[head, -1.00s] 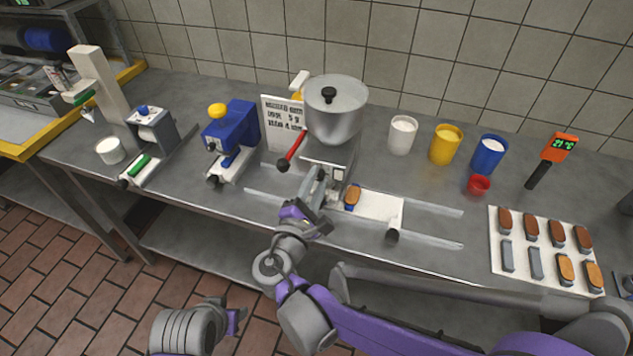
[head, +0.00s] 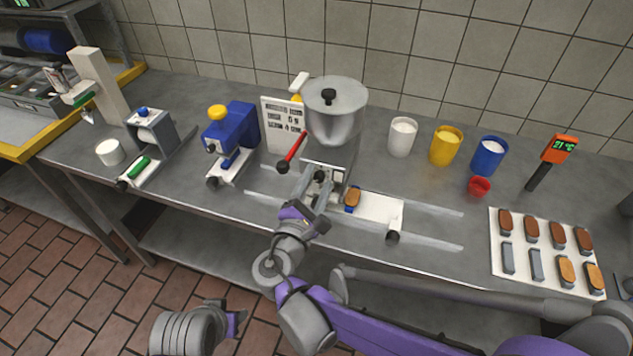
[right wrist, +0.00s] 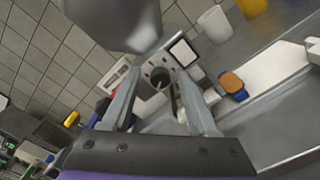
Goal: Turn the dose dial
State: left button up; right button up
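The dose dial (right wrist: 160,77) is a dark round knob with a pale mark, on the front of the grey depositor (head: 334,110) below its steel hopper. In the head view the dial (head: 320,175) is partly hidden by my gripper. My right gripper (right wrist: 157,82) is open, with one finger on each side of the dial and a visible gap beside it. In the head view my right gripper (head: 314,188) reaches up to the depositor's front. My left gripper (head: 236,318) is low, in front of the bench, and its fingers are mostly hidden.
A brown-topped piece (head: 352,198) sits on the white plate to the right. Cups (head: 403,138) and a white tray (head: 497,262) stand farther right.

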jog(key=v, duration=1.1)
jog(key=shift+b, duration=0.35)
jog(key=shift+w+d, duration=0.1)
jog(key=s+d+f+m+g+p, duration=0.1)
jog(key=d+f+m+g, duration=0.25)
jog(key=d, duration=0.45)
jog(key=s+d+f+m+g+p, duration=0.1)
jog(key=d+f+m+g, duration=0.3)
jog(key=d, duration=0.5)
jog(key=s+d+m+g+y+p, duration=0.1)
jog(key=s+d+m+g+y, duration=0.1)
jog(key=s+m, duration=0.3)
jog(key=s+d+f+m+g+y+p, duration=0.1)
jog(key=s+m, duration=0.4)
jog(key=m, duration=0.5)
jog(key=d+g+y+p, duration=0.1)
jog(key=y, duration=0.1)
jog(key=shift+f+y, duration=0.15)
jog(key=shift+y, duration=0.15)
